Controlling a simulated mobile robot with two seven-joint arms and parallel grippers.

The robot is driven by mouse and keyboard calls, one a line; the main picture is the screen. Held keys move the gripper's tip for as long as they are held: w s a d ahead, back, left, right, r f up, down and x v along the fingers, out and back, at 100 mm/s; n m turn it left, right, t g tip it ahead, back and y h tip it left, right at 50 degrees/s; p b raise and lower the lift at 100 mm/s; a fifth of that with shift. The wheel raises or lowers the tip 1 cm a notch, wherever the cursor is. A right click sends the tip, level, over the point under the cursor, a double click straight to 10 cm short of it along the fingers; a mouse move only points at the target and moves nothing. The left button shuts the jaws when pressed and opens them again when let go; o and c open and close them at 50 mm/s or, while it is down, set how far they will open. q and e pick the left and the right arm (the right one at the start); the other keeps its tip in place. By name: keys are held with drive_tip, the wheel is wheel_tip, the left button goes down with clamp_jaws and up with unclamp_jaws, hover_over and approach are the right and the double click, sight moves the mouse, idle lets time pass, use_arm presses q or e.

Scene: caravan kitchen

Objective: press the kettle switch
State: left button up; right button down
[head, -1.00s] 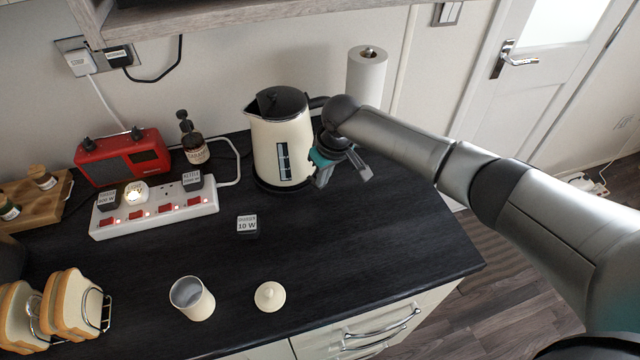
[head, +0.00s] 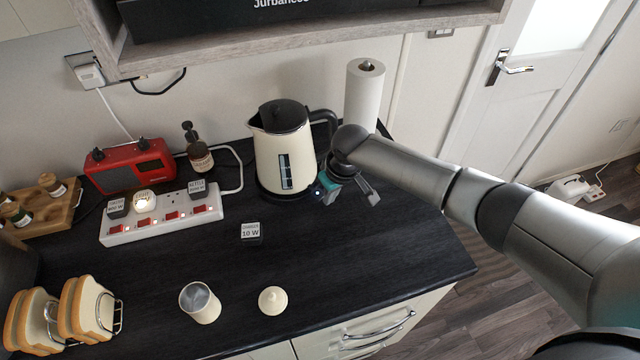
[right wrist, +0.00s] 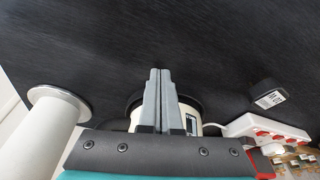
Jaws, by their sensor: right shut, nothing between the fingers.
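The cream kettle (head: 285,155) with black lid and handle stands upright on its dark base at the back of the counter. Its switch is not clearly visible; my gripper covers the base's right side. A small pale light spot shows between kettle and gripper; I cannot tell what it belongs to. My right gripper (head: 372,198) is low at the kettle's right, beside the handle. In the right wrist view its fingers (right wrist: 160,75) are shut and empty, overlapping the kettle (right wrist: 193,118) behind them; contact cannot be told. My left gripper is not in view.
A paper roll (head: 364,97) stands behind my right gripper. Left are a power strip (head: 160,219) with red switches and labelled blocks, a red radio (head: 130,165) and a bottle (head: 200,158). A shelf (head: 310,38) overhangs the back. The front-right counter is clear.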

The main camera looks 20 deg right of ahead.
idle(0.3)
drive_tip(key=p+v, duration=0.1)
drive_tip(key=v, duration=1.4)
drive_tip(key=shift+s, duration=0.15)
